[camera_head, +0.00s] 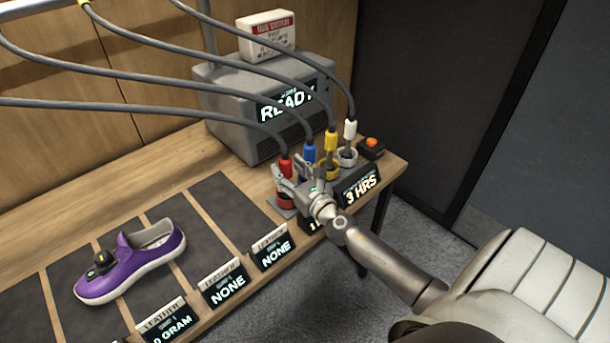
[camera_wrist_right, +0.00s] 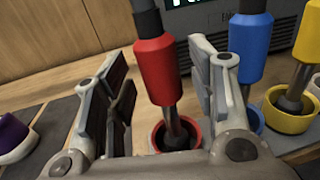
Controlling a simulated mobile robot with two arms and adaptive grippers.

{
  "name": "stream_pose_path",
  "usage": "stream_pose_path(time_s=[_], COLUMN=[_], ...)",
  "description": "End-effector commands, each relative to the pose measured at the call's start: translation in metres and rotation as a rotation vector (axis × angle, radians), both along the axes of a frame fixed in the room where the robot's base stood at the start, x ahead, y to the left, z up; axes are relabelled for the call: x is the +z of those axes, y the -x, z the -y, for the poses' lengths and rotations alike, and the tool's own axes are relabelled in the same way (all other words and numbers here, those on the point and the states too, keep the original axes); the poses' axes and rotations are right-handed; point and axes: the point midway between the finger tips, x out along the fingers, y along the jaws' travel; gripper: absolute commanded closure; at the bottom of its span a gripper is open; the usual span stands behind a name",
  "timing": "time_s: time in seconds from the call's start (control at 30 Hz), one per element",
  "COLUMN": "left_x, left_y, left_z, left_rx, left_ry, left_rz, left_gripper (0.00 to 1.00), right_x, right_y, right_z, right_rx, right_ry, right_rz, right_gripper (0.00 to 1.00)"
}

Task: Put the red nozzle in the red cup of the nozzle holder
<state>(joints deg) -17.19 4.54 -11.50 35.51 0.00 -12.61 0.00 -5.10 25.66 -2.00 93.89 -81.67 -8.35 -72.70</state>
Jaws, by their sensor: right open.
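The red nozzle (camera_head: 286,166) hangs from a grey hose at the left end of the nozzle holder. In the right wrist view the red nozzle (camera_wrist_right: 157,72) is upright, slightly tilted, with its metal tip down inside the red cup (camera_wrist_right: 157,136). The red cup (camera_head: 282,204) is partly hidden by my gripper in the head view. My right gripper (camera_head: 294,172) is open, with one finger on each side of the red nozzle. In the right wrist view, gaps show between the nozzle and both fingers (camera_wrist_right: 160,64). My left gripper is not in view.
The blue nozzle (camera_head: 309,154), yellow nozzle (camera_head: 330,141) and white nozzle (camera_head: 350,130) stand in their cups close to the right. A grey machine (camera_head: 235,112) reading READY is behind. A purple sneaker (camera_head: 130,262) lies on a dark mat at left.

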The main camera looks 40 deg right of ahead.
Motion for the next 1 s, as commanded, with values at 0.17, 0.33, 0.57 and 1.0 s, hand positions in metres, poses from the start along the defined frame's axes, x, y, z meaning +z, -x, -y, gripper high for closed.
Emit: stream_pose_path(time_s=[0.17,0.33,0.57,1.0], left_x=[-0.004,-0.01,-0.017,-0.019], left_y=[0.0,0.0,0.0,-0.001], left_z=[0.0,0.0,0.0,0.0], left_rx=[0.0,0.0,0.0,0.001], left_ry=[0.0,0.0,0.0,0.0], left_rz=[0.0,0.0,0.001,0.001], left_gripper=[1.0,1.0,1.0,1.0], right_x=[-0.002,-0.003,-0.002,0.001], right_y=[0.033,0.062,0.09,0.099], right_z=[-0.003,-0.005,-0.007,-0.008], right_rx=[0.001,0.0,0.0,-0.001], right_ry=[0.002,0.001,0.001,0.001], right_rz=[-0.002,-0.002,-0.001,0.001], right_gripper=[0.48,0.48,0.48,0.48])
